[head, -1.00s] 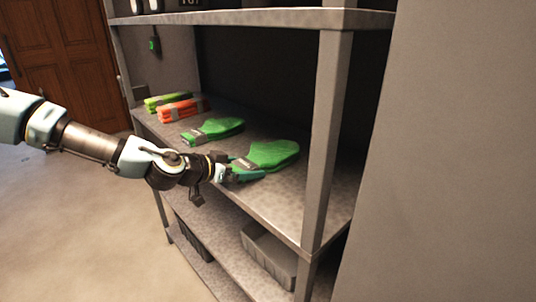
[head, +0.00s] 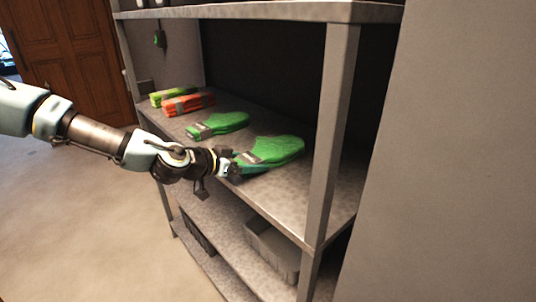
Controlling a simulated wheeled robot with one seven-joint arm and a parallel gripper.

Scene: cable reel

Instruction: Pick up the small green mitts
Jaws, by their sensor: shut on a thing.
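Two pairs of green mitts lie on the middle shelf in the head view. The nearer green mitts (head: 278,148) look larger, with a grey band at the cuff end. The farther green mitts (head: 222,121) look smaller, though they are also farther away. My gripper (head: 236,167) reaches in from the left and is shut on the cuff end of the nearer green mitts. Its fingertips are small and partly hidden there. The nearer mitts still lie at shelf level; I cannot tell any lift.
An orange banded bundle (head: 190,104) and a yellow-green bundle (head: 172,95) lie farther back on the shelf (head: 290,195). A metal post (head: 333,130) stands to the right. Grey bins (head: 272,250) sit on the lower shelf. An upper shelf (head: 260,15) is above.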

